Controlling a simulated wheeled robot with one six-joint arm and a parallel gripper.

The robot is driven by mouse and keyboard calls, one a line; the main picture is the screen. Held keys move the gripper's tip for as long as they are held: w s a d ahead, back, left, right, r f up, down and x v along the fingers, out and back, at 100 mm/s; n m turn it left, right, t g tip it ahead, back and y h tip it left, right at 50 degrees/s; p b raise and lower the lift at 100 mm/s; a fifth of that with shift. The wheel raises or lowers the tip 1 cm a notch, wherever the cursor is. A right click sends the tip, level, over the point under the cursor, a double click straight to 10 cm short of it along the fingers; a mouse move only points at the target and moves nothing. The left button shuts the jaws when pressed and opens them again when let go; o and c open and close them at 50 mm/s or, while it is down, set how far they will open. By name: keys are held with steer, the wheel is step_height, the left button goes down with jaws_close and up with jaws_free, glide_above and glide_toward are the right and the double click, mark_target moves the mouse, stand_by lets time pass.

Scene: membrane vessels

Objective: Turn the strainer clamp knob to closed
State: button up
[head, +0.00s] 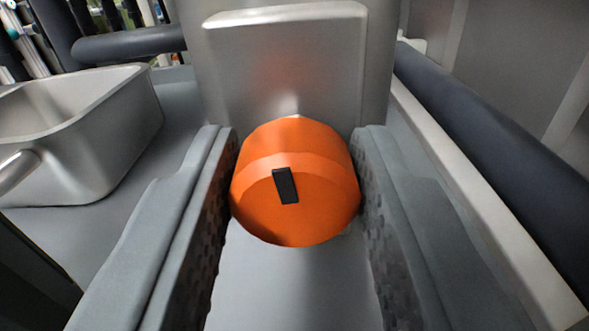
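The strainer clamp knob (310,212) is an orange, faceted cylinder in the middle of the head view. A black bar mark (285,186) sits on its front face, nearly upright and leaning slightly, with its top to the left. The knob is set in front of a grey metal plate. My gripper (298,190) has one grey padded finger on each side of the knob. The finger pads lie very close to its left and right sides; I cannot tell whether both touch it.
A metal basin (85,130) with a handle stands at the left. A raised metal panel (290,60) is behind the knob. A dark pipe (490,150) runs along the right, and another dark pipe (130,43) crosses at the upper left.

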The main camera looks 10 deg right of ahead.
steer(key=c, duration=0.5)
steer(key=shift+m, duration=0.8)
steer(key=shift+o, duration=0.2)
steer(key=o, duration=1)
steer(key=shift+c, duration=0.2)
steer(key=shift+s, duration=0.1)
steer(key=v, duration=1.7)
steer(key=shift+s, duration=0.15)
